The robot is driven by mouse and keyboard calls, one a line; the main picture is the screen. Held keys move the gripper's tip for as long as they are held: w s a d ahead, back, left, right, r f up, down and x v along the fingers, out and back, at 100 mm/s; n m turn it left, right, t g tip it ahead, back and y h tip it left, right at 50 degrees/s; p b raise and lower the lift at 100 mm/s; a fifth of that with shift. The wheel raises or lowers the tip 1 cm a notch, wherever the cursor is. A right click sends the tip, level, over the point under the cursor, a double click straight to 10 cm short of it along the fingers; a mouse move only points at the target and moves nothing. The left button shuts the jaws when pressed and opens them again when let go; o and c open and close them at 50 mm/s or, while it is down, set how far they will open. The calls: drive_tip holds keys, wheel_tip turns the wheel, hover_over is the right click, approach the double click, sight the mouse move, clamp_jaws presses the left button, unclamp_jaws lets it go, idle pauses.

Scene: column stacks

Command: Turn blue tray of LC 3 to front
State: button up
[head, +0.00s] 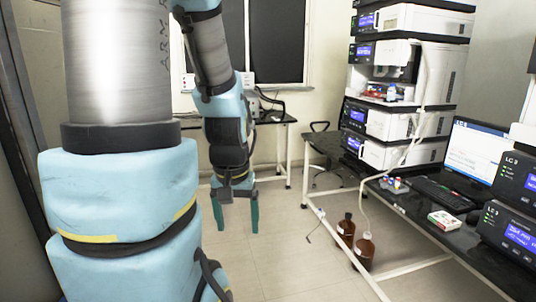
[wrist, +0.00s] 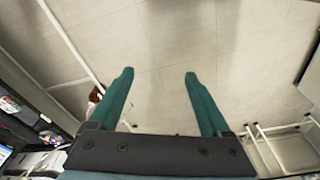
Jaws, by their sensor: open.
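My gripper (head: 237,222) hangs fingers-down over the bare floor, left of the black bench, in the head view. It is open and empty; its two green fingers stand apart in the wrist view (wrist: 159,74). A stack of white and black instrument modules (head: 408,75) stands on the bench at the right, well away from my gripper. The label "LC 3" shows on the monitor (head: 474,150) and on a black module (head: 515,185) at the right edge. I cannot make out a blue tray in either view.
Small coloured items (head: 394,184), a keyboard (head: 436,193) and a small box (head: 446,222) lie on the bench (head: 400,204). Brown bottles (head: 364,252) stand on the floor by the bench's frame. Another table (head: 270,121) stands at the back. The floor around my gripper is clear.

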clamp_jaws()
idle(0.4)
idle(0.9)
